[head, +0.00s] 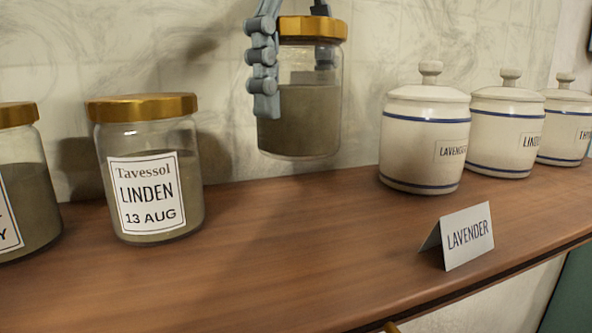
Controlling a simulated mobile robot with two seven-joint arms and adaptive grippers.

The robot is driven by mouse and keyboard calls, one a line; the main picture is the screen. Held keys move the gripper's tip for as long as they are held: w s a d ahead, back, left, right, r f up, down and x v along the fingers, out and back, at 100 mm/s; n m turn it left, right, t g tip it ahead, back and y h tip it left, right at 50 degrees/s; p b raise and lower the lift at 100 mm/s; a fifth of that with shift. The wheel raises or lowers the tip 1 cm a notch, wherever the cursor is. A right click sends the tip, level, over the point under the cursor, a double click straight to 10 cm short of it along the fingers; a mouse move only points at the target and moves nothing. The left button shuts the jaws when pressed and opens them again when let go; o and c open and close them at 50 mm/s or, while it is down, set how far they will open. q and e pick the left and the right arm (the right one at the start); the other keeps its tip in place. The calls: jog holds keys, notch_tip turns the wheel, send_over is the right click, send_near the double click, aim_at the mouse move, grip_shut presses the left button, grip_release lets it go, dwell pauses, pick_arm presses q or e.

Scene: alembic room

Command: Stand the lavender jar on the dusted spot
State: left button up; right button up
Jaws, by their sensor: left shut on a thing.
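My left gripper (296,82) comes down from the top and is shut on a glass jar (305,120) with a gold lid and grey-green contents. One finger lies along the jar's left front; the other is mostly hidden behind it. The jar is upright and looks raised above the wooden shelf, near the wall. No label shows on its visible side, so I cannot read whether it is lavender. A folded white card reading LAVENDER (466,236) stands near the shelf's front edge at the right. I cannot make out a dusted spot. My right gripper is not in view.
A LINDEN jar (155,193) and a partly cut-off jar (27,205) stand on the wooden shelf (290,265) at the left. White lidded canisters (424,140), (506,128), (565,126) stand at the back right. The middle of the shelf is clear.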

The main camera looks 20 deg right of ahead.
aim_at(299, 126)
pick_arm(q)
jog(key=shift+w+f, duration=0.1)
jog(key=shift+f, duration=0.85)
jog(key=shift+f+b, duration=0.6)
jog(key=shift+f, duration=1.4)
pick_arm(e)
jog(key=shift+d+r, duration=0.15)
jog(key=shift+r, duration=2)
pick_arm(q)
jog(key=shift+f, duration=0.1)
jog(key=o, duration=1.8)
notch_tip(299, 126, up, 2)
jog(key=shift+r+p, duration=0.2)
jog(key=shift+p, duration=0.1)
notch_tip(299, 126, up, 5)
jog(key=shift+f+p, duration=0.1)
jog(key=shift+p, duration=0.85)
jog(key=shift+r, duration=0.25)
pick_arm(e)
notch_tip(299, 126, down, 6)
